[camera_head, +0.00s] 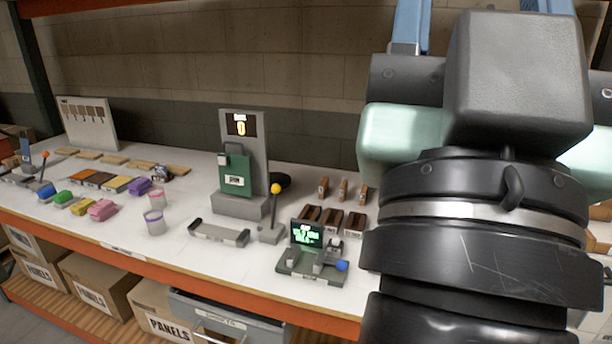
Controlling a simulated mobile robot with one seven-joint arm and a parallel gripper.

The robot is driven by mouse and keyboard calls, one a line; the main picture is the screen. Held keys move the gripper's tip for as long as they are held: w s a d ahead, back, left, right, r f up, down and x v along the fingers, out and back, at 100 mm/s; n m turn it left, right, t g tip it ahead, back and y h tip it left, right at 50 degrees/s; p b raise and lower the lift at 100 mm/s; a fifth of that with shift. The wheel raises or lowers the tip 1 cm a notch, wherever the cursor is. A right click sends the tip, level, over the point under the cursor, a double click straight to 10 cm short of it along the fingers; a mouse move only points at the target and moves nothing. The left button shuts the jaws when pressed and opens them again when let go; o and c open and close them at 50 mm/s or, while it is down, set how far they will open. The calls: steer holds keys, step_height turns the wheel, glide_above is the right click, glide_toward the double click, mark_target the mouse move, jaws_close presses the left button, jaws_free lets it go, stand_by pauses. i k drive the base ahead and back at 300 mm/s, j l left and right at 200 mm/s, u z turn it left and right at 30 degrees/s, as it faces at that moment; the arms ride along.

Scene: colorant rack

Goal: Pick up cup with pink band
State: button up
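The cup with a pink band (157,198) is a small pale cup standing on the white tabletop, left of the centre. A similar cup with a purple band (155,224) stands just in front of it and may hide part of its lower side. My gripper (478,14) is at the upper right, far to the right of both cups in the picture. Its two blue fingers are spread wide apart, with their tips cut off by the top edge. Nothing shows between the visible parts of the fingers.
A grey and green dispenser (236,175), a grey tray (218,233), a yellow-knobbed lever (272,215) and a small screen unit (307,234) stand to the right.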

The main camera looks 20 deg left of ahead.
mark_target(156, 194)
steer(key=i+j, duration=0.2)
steer(key=j, duration=0.25)
steer(key=i+j, duration=0.2)
steer(key=j, duration=0.2)
steer(key=i+j, duration=0.2)
steer(key=j, duration=0.25)
steer(key=i+j, duration=0.25)
steer(key=j, duration=0.2)
steer(key=i+j, duration=0.2)
steer(key=j, duration=0.2)
steer(key=i+j, duration=0.2)
steer(key=j, duration=0.25)
steer(key=i+j, duration=0.2)
steer(key=j, duration=0.25)
steer(key=i+j, duration=0.2)
steer(key=j, duration=0.2)
steer(key=u, duration=0.05)
